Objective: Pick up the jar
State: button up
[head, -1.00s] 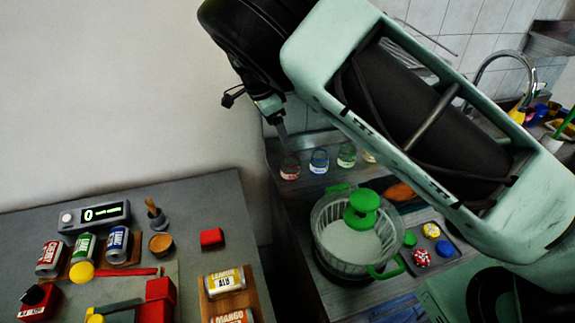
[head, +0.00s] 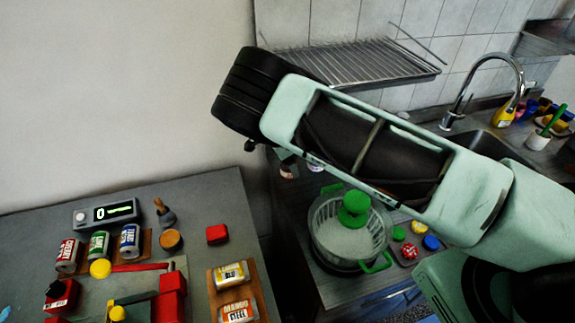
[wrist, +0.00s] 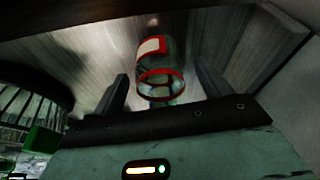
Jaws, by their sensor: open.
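The jar with a red band and pale label (wrist: 152,48) stands on the grey counter (wrist: 95,50) in the wrist view. My gripper (wrist: 160,72) is open, with one finger on each side of the jar and a gap showing on both sides. In the head view the jar (head: 288,171) shows only partly, just below the end of my arm. My arm crosses in front of it and hides most of the fingers.
A blue-marked jar (head: 315,164) stands close to its right, partly hidden by my arm. A clear pot with green handles (head: 330,238) is in front. A wire rack (head: 350,62) hangs on the wall above.

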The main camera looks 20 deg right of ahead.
jog(key=shift+p+x, duration=0.65)
jog(key=shift+x, duration=0.85)
jog(key=c, duration=1.2)
jog(key=shift+o, duration=0.3)
jog(key=shift+r, duration=0.2)
jog(key=shift+r+b, duration=0.5)
jog(key=shift+b, duration=0.3)
jog(key=shift+r+b, duration=0.9)
jog(key=shift+r, duration=0.1)
jog(key=s+a+b, duration=0.4)
jog(key=a+b, duration=0.3)
jog(key=a, duration=1)
jog(key=shift+a, duration=0.25)
jog(key=shift+s+r, duration=0.1)
